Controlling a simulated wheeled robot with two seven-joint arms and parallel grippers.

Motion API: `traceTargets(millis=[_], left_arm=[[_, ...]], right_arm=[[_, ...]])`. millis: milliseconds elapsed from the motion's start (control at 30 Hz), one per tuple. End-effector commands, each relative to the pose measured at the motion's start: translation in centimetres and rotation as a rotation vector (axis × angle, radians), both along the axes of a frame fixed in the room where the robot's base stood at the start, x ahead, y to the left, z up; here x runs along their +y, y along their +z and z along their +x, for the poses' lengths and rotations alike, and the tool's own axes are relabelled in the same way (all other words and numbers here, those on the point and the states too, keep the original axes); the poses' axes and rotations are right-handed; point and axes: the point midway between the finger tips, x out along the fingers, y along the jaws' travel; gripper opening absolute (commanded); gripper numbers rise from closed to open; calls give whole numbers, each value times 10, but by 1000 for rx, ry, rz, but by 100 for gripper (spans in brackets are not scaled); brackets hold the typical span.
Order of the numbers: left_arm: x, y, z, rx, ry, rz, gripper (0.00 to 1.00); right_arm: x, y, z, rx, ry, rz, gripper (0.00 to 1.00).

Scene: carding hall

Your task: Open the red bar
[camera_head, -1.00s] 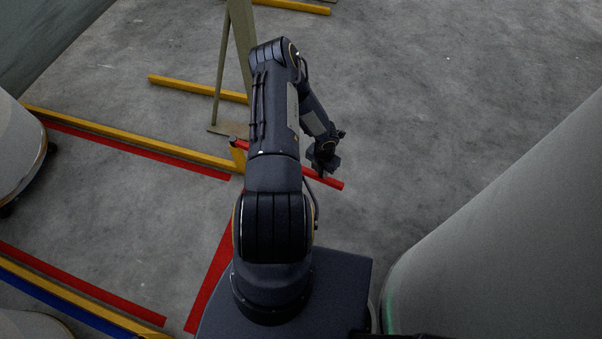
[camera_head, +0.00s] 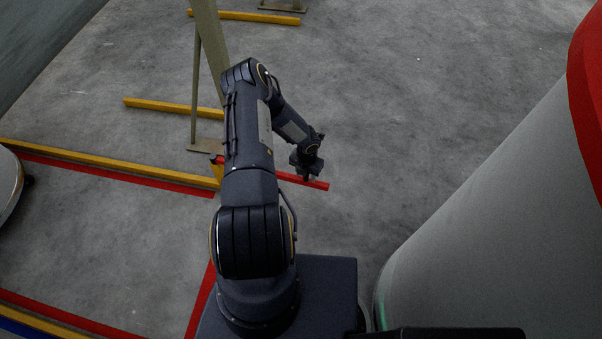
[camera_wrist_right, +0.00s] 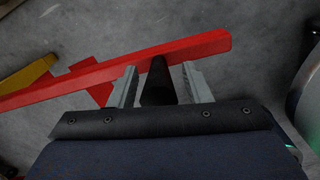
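The red bar (camera_head: 318,184) runs from a short yellow post (camera_head: 217,171) out to the right, above the grey floor. My right arm hides part of it. In the right wrist view the red bar (camera_wrist_right: 205,46) slants across the top, with a dark upright handle (camera_wrist_right: 158,82) near its free end. My right gripper (camera_head: 306,176) is at that end. In the wrist view its two fingers (camera_wrist_right: 158,76) stand apart, one on each side of the handle, with narrow gaps showing. My left gripper is out of view.
A large grey cylinder (camera_head: 490,220) with a red rim stands close on the right. Yellow floor rails (camera_head: 110,164) and red floor lines (camera_head: 120,176) lie left. An olive post (camera_head: 210,45) stands behind my arm. Open floor lies beyond the bar's free end.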

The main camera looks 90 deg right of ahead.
Motion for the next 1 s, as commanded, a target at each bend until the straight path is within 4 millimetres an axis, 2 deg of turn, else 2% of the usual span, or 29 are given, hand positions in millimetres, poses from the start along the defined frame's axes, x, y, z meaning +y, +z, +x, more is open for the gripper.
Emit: traceTargets(millis=[233,500,633,800,1000], left_arm=[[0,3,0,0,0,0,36],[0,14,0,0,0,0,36],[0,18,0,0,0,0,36],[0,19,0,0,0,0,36],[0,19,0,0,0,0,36]], right_arm=[[-1,7,1,-2,1,-1,44],[-1,53,1,0,1,-2,44],[0,70,1,-1,1,0,44],[0,78,0,0,1,0,44],[0,78,0,0,0,0,44]])
